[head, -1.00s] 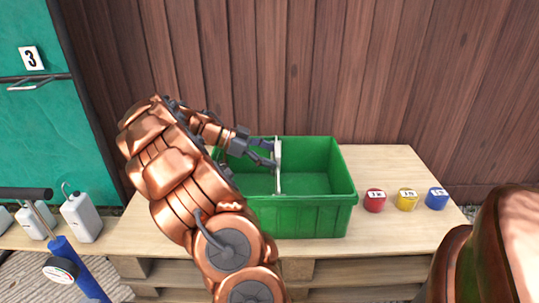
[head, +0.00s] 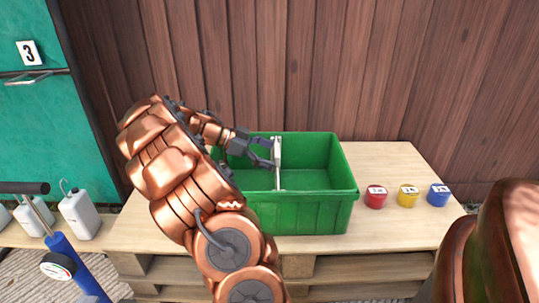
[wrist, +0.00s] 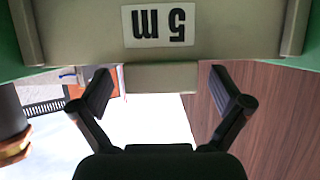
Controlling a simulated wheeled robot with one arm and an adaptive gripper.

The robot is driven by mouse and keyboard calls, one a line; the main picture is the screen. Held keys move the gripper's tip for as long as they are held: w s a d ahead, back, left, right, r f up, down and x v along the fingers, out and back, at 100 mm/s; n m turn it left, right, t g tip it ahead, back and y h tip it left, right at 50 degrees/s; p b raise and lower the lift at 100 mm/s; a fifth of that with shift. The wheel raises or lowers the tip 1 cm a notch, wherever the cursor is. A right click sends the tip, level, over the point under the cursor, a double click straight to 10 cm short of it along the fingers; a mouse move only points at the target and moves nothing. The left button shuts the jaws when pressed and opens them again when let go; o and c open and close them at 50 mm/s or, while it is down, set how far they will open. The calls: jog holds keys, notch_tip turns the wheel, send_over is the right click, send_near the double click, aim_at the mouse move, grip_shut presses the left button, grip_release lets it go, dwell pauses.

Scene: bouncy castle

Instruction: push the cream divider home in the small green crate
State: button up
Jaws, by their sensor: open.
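The small green crate (head: 310,213) stands on a pale wooden table. My gripper (head: 272,152) is open at the divider's left side, over the crate. In the wrist view my gripper's fingers (wrist: 162,88) stand apart on either side of the tab, with gaps. I cannot tell how deep the divider sits.
Red (head: 376,197), yellow (head: 408,196) and blue (head: 438,195) tubs stand right of the crate on the table (head: 400,165). A plank wall (head: 420,70) is close behind. White jugs (head: 79,215) and a blue pump (head: 70,262) are at the left.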

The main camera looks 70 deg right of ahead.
notch_tip(320, 180, up, 10)
dwell(0.7)
